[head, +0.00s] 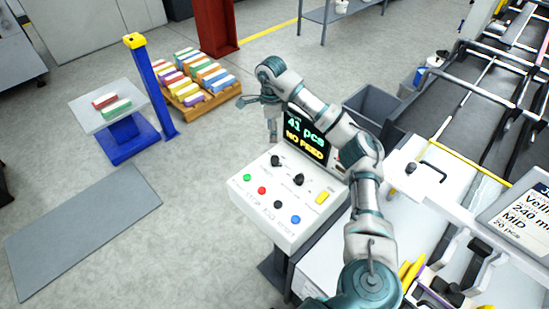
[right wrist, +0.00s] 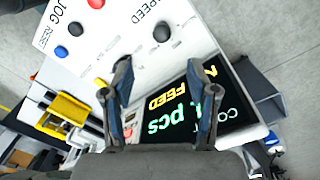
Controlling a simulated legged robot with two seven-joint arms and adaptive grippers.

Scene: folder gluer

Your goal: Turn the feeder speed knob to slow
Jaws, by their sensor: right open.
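The white control panel (head: 262,215) stands in the middle of the head view, with a lit display (head: 305,135) at its back. Its upper row has a black knob at the left (head: 276,160) and a black knob in the middle (head: 299,179). In the right wrist view the left knob (right wrist: 162,32) shows beyond and between my fingertips, near a label ending in "SPEED"; the full label is unreadable. The middle knob seems hidden behind a finger there. My right gripper (head: 258,115) is open, empty and above the panel's far left corner; it also shows in the wrist view (right wrist: 157,64). My left gripper is out of view.
The panel also has a green button (head: 247,177), a red button (head: 262,190), a lower black control (head: 277,205), a blue button (head: 296,219) and a yellow one (head: 321,197). A grey bin (head: 372,104) and the machine lie right.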

